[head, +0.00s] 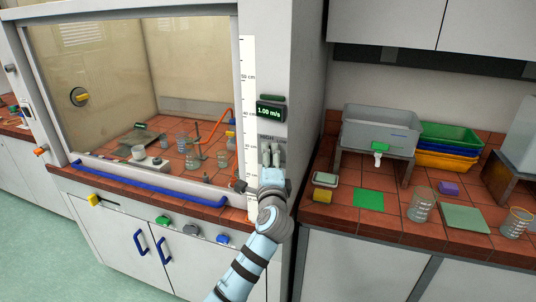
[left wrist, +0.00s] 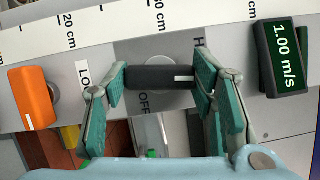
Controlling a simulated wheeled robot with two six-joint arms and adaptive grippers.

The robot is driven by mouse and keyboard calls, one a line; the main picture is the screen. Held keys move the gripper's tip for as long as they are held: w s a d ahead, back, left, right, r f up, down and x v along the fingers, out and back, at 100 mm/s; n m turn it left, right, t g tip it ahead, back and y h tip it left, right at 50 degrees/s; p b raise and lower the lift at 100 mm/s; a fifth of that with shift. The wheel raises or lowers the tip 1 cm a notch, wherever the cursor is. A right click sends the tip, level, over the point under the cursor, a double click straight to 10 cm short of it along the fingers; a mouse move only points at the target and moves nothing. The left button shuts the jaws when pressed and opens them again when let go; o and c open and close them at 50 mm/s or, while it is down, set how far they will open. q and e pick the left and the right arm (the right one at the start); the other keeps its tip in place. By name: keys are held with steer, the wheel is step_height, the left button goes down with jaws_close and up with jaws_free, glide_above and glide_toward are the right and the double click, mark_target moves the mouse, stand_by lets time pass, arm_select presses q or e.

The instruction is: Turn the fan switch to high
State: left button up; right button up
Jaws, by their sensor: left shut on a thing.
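The fan switch (left wrist: 158,77) is a black bar knob on the grey panel of the fume hood post. In the left wrist view its white mark is at the right end, on the side of the label that starts with H. Labels LO and OFF show left of and below it. My left gripper (left wrist: 158,76) has its green fingers shut on the knob's two ends. In the head view my left gripper (head: 271,160) reaches up to the panel and hides the knob. The display (head: 271,112) above reads 1.00 m/s. My right gripper is out of view.
An orange knob (left wrist: 33,97) sits beside the switch in the left wrist view. The hood's glass sash with a blue handle (head: 145,188) is left. A bench with a grey tank (head: 382,128), trays and beakers (head: 421,205) is right.

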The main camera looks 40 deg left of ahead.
arm_select(q)
steer(key=shift+n+p, duration=0.65)
steer(key=shift+n, duration=0.25)
steer(key=o, duration=1.1)
steer(key=shift+o, duration=0.2)
steer(key=v, duration=1.2)
steer(key=shift+r, duration=0.35)
steer(key=shift+a, duration=0.1)
